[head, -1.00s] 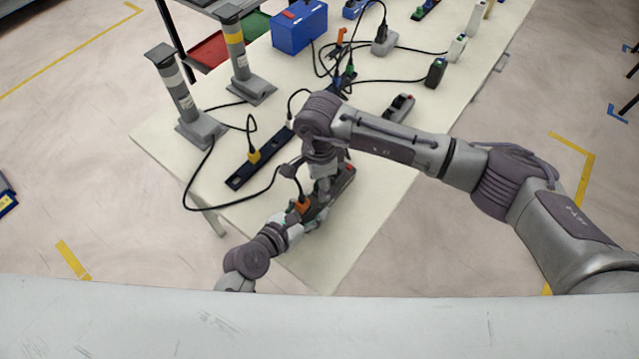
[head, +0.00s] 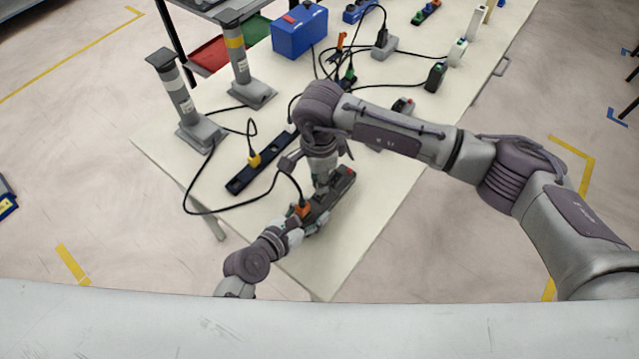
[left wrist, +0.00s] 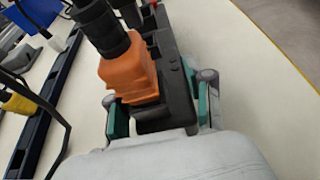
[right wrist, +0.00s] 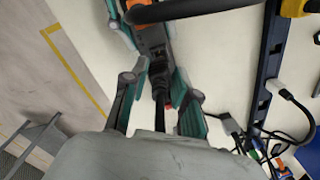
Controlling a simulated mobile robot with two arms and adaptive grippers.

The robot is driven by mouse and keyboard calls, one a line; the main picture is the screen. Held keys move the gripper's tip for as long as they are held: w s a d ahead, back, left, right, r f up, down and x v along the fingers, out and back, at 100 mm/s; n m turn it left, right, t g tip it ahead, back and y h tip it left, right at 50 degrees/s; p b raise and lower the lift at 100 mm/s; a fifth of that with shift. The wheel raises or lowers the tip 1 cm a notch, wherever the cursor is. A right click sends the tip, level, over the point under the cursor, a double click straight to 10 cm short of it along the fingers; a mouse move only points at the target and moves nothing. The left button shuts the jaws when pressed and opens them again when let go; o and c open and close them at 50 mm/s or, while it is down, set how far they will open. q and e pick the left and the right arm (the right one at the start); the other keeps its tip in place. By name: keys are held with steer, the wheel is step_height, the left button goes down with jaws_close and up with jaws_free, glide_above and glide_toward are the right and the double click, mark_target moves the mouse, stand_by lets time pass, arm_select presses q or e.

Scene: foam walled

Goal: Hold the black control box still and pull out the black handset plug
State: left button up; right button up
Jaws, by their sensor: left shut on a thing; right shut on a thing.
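The black control box (head: 322,205) is a long dark block near the table's front corner, with a red part at its far end. An orange plug (left wrist: 130,76) stands in its near end. My left gripper (left wrist: 160,118) is shut on that near end, with its teal pads on both sides; it also shows in the head view (head: 292,226). My right gripper (right wrist: 157,90) points down over the box and is shut on the slim black handset plug (right wrist: 160,88). In the head view my right arm partly hides the box and the plug. I cannot tell whether the plug is still seated.
A second black strip with a yellow plug (head: 254,160) lies to the left. Two grey posts (head: 178,95) stand behind it, and a blue box (head: 299,28) is at the back. Black cables loop across the table. The tabletop to the right of the control box is bare.

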step_height(320, 180, up, 7)
steer(key=shift+f, duration=0.2)
arm_select(q)
steer(key=o, duration=1.4)
steer(key=v, duration=1.2)
steer(key=shift+s+f, duration=0.1)
